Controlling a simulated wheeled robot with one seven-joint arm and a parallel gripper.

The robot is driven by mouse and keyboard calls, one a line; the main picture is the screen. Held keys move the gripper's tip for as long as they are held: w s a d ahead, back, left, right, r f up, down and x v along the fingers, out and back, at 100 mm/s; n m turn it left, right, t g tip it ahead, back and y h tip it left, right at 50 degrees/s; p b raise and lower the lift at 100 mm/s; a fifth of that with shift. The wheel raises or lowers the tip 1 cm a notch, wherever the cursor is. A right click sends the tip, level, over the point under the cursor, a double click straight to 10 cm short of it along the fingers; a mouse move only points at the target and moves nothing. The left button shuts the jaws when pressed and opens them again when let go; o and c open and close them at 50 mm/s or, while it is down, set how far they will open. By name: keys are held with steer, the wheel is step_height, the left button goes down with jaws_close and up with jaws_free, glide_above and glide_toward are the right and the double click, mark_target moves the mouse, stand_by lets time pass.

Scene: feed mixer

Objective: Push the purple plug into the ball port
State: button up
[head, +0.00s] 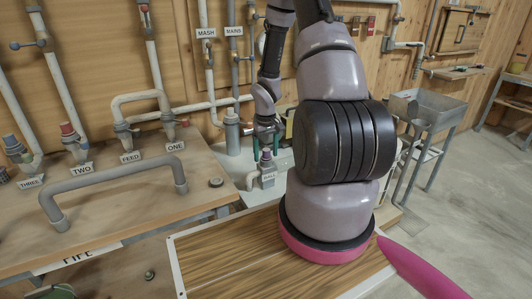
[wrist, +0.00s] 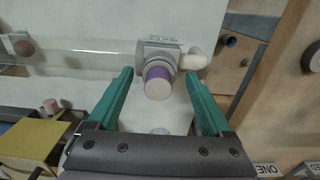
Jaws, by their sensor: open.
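The purple plug (wrist: 157,78) has a purple band and a pale, pinkish end face. It stands at the mouth of the grey ball port (wrist: 160,47); how deep it sits I cannot tell. In the head view the plug (head: 266,156) is upright on top of the labelled ball port (head: 267,175). My gripper (wrist: 157,74) is open, with one green finger on each side of the plug and a visible gap at both sides. In the head view my gripper (head: 269,139) is just above the plug, partly hidden by my arm.
A wooden bench (head: 110,200) at the left carries a grey bent handle pipe (head: 115,182) and pipe ports labelled ONE, FEED, TWO and THREE. Vertical pipes (head: 207,60) stand behind the ball port. A yellow box (wrist: 35,140) shows at lower left in the wrist view.

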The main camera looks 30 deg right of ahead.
steer(key=shift+r, duration=0.1)
step_height(320, 180, up, 11)
steer(key=shift+f, duration=0.2)
stand_by(0.5)
step_height(320, 180, up, 19)
steer(key=m+t, duration=0.2)
steer(key=t, duration=0.1)
glide_above(266, 150)
steer(key=s+a, duration=0.4)
steer(key=a, duration=0.1)
steer(key=s+a+r+m+t+y, duration=0.1)
steer(key=s+a+r+t, duration=0.1)
steer(key=s+a+r, duration=0.2)
steer(key=s+a+r+m+t+y, duration=0.1)
steer(key=s+a+r, duration=0.3)
steer(key=s+r, duration=0.5)
steer(key=shift+s+a+r+m+t, duration=0.25)
steer(key=shift+s+t, duration=0.35)
steer(key=shift+s, duration=0.6)
steer(key=shift+d, duration=0.15)
